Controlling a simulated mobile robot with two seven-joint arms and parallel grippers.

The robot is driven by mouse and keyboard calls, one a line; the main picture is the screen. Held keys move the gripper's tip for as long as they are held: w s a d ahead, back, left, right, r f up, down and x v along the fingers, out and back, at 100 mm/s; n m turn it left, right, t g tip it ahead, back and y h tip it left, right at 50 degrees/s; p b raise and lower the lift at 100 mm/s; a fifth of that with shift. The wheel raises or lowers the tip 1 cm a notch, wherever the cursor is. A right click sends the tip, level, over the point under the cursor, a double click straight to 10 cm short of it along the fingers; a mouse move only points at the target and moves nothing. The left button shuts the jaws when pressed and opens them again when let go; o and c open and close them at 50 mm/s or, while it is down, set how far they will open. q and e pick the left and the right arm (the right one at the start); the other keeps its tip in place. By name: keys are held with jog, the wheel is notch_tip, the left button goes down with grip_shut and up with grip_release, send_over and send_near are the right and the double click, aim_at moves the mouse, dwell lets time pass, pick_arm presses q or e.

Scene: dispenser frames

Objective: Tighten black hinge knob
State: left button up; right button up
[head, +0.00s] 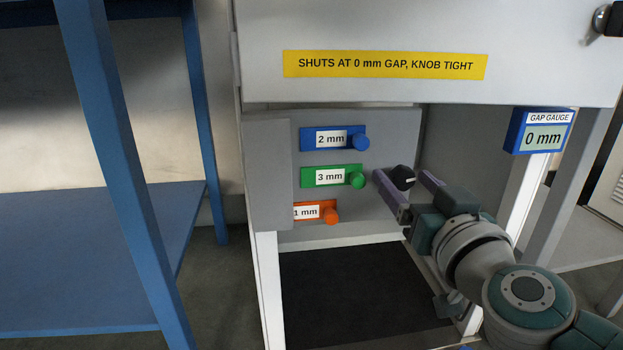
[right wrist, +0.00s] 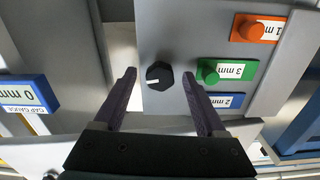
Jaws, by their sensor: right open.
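The black hinge knob (head: 402,177) sits at the right edge of the grey panel (head: 392,128). It also shows in the right wrist view (right wrist: 160,76), with a white mark on its face. My right gripper (head: 408,180) is open, with its two purple fingers to either side of the knob in the head view. In the right wrist view my gripper (right wrist: 160,82) has the knob between its fingertips, with a gap on both sides. The gap gauge (head: 543,131) reads 0 mm, and it also shows in the right wrist view (right wrist: 27,95). My left gripper is not in view.
Blue 2 mm (head: 333,138), green 3 mm (head: 331,176) and orange 1 mm (head: 314,211) tags with knobs are on the panel, left of the black knob. A yellow label (head: 385,65) above reads "SHUTS AT 0 mm GAP, KNOB TIGHT". A blue frame (head: 120,150) stands at left.

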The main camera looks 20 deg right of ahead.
jog(key=shift+w, duration=0.15)
jog(key=shift+c, duration=0.2)
grip_shut()
dwell(0.3)
